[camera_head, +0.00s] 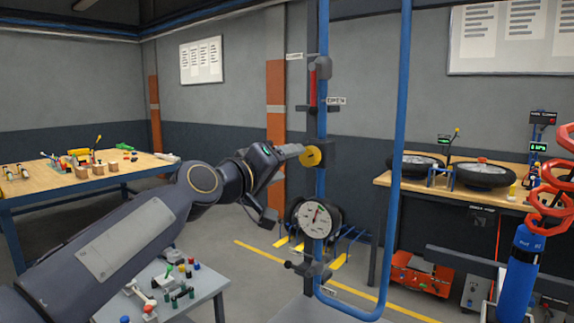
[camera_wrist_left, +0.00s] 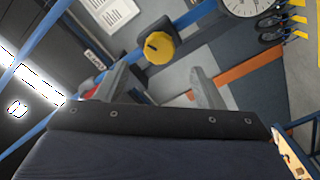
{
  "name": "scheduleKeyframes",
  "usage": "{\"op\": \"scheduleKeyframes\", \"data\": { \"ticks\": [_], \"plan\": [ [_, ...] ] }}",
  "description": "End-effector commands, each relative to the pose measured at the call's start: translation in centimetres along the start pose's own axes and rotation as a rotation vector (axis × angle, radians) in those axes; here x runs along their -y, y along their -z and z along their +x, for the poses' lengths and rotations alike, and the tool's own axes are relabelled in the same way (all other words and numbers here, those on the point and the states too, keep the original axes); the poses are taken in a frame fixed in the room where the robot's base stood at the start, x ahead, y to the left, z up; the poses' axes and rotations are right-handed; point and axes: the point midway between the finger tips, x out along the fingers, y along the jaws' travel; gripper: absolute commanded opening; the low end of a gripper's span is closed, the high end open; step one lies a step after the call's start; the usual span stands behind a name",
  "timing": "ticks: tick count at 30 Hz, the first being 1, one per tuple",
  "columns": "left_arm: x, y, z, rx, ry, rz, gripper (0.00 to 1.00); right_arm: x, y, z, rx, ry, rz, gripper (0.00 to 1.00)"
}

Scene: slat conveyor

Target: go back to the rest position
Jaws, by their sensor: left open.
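My left gripper (camera_head: 284,184) is open beside the blue pipe stand, and its fingers also show spread and empty in the left wrist view (camera_wrist_left: 158,88). In the head view its upper finger overlaps the left edge of a yellow knob (camera_head: 310,156); I cannot tell whether they touch. In the wrist view the yellow knob (camera_wrist_left: 159,46) sits beyond the fingertips, apart from both fingers. My left arm reaches in from the lower left. My right gripper is not in view.
The blue pipe (camera_head: 399,130) carries a red-handled lever (camera_head: 312,88) and a round gauge (camera_head: 317,221). A small grey table (camera_head: 208,290) with small parts stands below my arm. A wooden bench (camera_head: 60,190) is at left, another (camera_head: 390,183) with wheels at right.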

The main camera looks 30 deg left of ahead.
Motion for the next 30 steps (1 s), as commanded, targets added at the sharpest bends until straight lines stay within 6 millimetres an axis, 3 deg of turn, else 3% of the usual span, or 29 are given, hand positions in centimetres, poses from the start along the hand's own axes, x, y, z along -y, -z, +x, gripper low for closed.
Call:
{"op": "scheduleKeyframes", "data": {
  "ticks": [10,14,17,20,30],
  "plan": [
    [0.0,-0.1,0.0,0.001,0.001,0.001,0.62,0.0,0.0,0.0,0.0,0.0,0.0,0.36],
    [0.8,-1.7,-0.9,0.047,0.025,0.022,0.62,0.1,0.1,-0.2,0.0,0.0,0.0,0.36],
    [2.5,-5.0,-2.8,0.138,0.07,0.063,0.62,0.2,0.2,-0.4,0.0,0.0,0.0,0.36],
    [4.9,-9.7,-5.6,0.264,0.13,0.114,0.62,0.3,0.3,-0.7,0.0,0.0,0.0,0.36],
    [13.3,-25.0,-17.3,0.689,0.308,0.268,0.62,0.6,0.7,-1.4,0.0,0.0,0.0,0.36]
  ]
}}
